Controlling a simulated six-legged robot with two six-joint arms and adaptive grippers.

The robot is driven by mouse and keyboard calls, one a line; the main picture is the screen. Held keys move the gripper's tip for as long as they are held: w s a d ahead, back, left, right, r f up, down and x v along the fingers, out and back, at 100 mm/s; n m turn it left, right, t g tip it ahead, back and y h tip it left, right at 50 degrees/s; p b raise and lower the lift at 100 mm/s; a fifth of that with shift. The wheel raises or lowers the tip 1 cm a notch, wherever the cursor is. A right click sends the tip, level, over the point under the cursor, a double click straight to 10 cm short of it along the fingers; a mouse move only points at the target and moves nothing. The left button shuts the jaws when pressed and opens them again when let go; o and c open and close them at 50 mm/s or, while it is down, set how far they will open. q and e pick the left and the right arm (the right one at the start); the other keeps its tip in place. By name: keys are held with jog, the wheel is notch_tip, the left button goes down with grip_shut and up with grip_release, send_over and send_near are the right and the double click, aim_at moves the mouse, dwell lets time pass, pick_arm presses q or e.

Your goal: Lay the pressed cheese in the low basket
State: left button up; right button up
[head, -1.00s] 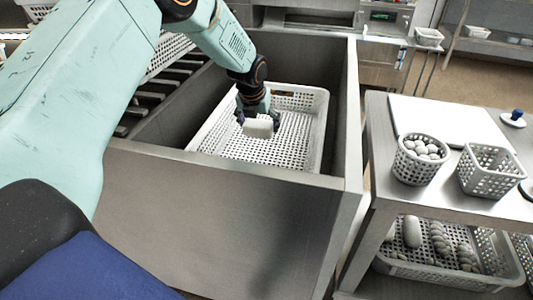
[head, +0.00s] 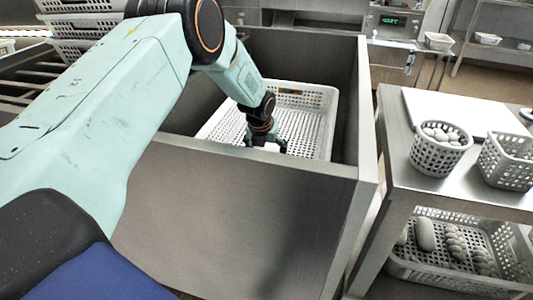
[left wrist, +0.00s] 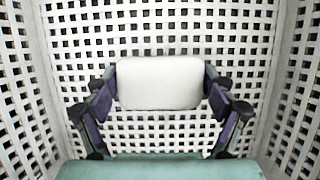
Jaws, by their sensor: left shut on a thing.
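The pressed cheese (left wrist: 160,83) is a pale, rounded block between the fingers of my left gripper (left wrist: 160,90) in the left wrist view. The gripper is shut on its two ends. In the head view my left gripper (head: 266,143) is down inside the low basket, and the cheese is mostly hidden behind it and the bin's front wall. The low white perforated basket (head: 325,103) sits in a deep metal bin. Its mesh (left wrist: 160,30) surrounds the cheese in the wrist view. I cannot tell whether the cheese touches the basket floor. My right gripper is not in view.
The metal bin's front wall (head: 230,210) and right wall (head: 366,110) stand high around the basket.

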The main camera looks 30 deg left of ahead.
pick_arm(q)
jog(key=shift+w+f, duration=0.1)
jog(key=shift+w, duration=0.05)
jog(key=shift+f, duration=0.15)
jog(key=o, duration=1.3)
jog(key=shift+r, duration=0.25)
jog(key=p+v, duration=0.5)
jog(key=v, duration=0.7)
jog(key=shift+f, duration=0.2)
